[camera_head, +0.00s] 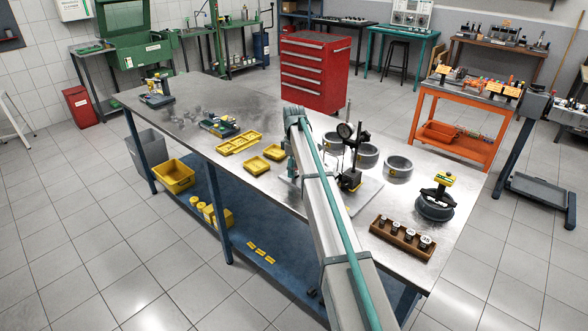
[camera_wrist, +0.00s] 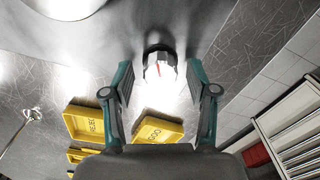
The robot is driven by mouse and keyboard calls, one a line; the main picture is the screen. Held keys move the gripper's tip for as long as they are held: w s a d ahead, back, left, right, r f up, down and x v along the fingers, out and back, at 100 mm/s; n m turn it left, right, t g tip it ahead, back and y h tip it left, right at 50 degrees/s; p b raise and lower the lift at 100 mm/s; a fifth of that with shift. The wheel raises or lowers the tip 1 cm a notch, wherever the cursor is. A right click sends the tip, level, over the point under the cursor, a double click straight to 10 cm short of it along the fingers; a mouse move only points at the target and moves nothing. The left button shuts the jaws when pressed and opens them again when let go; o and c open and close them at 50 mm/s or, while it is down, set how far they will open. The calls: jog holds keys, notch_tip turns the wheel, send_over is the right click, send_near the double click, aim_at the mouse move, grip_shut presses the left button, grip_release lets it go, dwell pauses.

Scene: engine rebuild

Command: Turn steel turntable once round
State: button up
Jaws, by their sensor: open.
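My gripper (camera_wrist: 158,72) is open in the wrist view, its two teal-backed fingers apart. No turntable can be clearly made out; strong glare surrounds the cylinder. In the head view my arm reaches over the middle of the workbench (camera_head: 274,118) and hides most of my gripper and what is under it.
A dial gauge stand (camera_head: 351,178) stands just right of my arm, near several metal rings (camera_head: 397,166). Yellow trays (camera_head: 264,151) lie left of it; one in the wrist view (camera_wrist: 158,127) is close to my fingers. A wooden block with dark pistons (camera_head: 400,234) lies front right.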

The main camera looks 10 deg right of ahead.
notch_tip(320, 180, up, 12)
dwell(0.8)
